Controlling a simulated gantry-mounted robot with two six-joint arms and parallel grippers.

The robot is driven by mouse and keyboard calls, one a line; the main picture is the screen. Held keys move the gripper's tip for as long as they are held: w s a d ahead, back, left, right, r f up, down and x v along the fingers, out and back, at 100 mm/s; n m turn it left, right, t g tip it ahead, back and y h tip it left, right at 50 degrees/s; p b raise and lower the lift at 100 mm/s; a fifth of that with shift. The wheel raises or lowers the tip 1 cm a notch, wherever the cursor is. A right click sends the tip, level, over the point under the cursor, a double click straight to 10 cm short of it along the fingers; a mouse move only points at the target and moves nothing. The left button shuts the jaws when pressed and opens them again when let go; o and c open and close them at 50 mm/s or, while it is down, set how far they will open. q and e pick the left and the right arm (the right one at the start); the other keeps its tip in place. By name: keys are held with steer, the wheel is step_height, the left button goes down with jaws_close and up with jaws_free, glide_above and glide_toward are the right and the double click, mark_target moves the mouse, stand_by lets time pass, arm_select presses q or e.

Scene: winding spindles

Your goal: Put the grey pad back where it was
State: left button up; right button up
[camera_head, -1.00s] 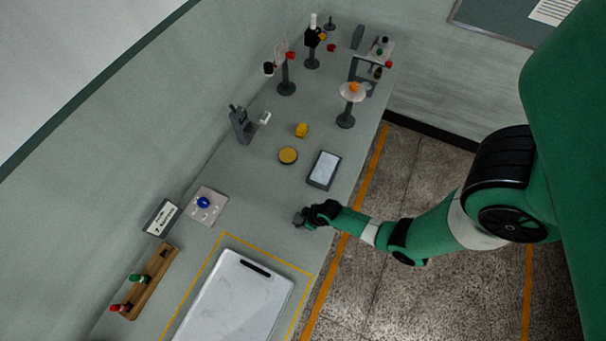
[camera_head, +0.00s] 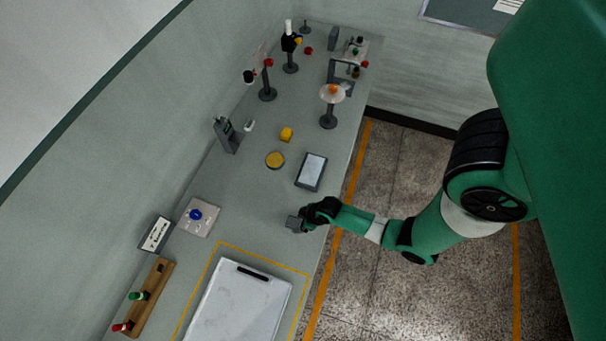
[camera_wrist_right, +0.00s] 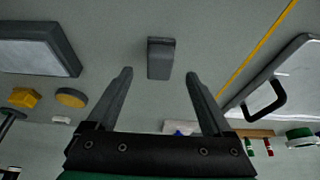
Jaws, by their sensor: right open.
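A small dark grey block (camera_head: 293,224), which looks like the grey pad, is on the table near its right edge, behind the yellow-outlined area. In the right wrist view the grey block (camera_wrist_right: 161,58) shows just beyond and between my fingertips, with a gap on either side. My right gripper (camera_head: 304,220) is open and empty, close beside the block in the head view. In the wrist view its two fingers (camera_wrist_right: 158,76) are spread apart. My left gripper is not in view.
A grey-framed tray (camera_head: 312,171) is behind my right gripper. A yellow disc (camera_head: 275,160) and yellow block (camera_head: 287,134) are farther left. A white board (camera_head: 238,305) lies in front. A blue-button panel (camera_head: 200,216) is at left; spindle stands (camera_head: 328,115) are at the back.

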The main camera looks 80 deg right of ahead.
steer(key=p+v, duration=0.1)
steer(key=v, duration=0.5)
